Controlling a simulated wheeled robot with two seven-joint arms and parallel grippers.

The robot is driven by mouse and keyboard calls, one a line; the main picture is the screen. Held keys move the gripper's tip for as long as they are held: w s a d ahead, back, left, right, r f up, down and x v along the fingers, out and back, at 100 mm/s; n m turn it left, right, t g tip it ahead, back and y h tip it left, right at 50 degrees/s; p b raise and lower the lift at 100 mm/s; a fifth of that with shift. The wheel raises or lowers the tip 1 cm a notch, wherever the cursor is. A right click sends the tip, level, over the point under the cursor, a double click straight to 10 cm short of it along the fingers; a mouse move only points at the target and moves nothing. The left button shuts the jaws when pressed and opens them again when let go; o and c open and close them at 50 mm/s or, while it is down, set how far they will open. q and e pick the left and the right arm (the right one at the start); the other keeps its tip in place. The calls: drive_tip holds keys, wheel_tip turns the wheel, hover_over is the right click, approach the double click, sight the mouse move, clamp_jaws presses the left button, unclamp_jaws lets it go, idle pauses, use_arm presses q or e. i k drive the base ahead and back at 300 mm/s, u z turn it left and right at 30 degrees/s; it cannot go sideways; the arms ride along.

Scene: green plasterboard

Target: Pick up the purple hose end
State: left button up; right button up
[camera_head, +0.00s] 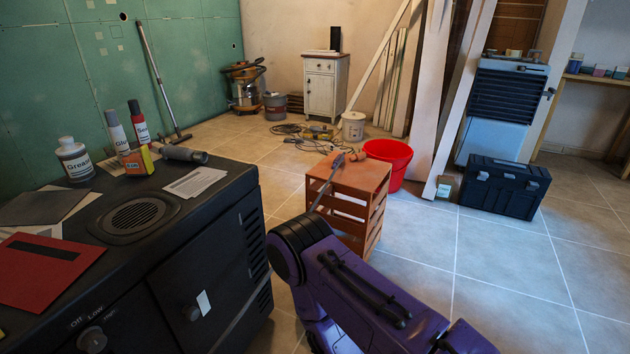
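I cannot make out a purple hose end in this view. The only large purple thing is my own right arm, which comes in from the bottom right and reaches toward the wooden crate (374,180). A thin grey piece (326,184) sticks out beyond its dark wrist, in front of the crate top. I cannot tell whether it is part of my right gripper or something held; the rest of that gripper is hidden behind the wrist. My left gripper is not in view.
A black cabinet (215,240) on the left bears bottles, a grey cylinder (184,154), papers and a red folder (45,270). Behind the crate stand a red bucket (388,163) and tangled cables (300,133). A dark toolbox (503,187) is at right. Tiled floor is clear at lower right.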

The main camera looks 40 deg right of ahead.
sight(335, 163)
drive_tip(key=z, duration=0.5)
drive_tip(key=k, duration=1.1)
drive_tip(key=z, duration=1.05)
drive_tip(key=i, duration=1.1)
drive_tip(key=u, duration=0.25)
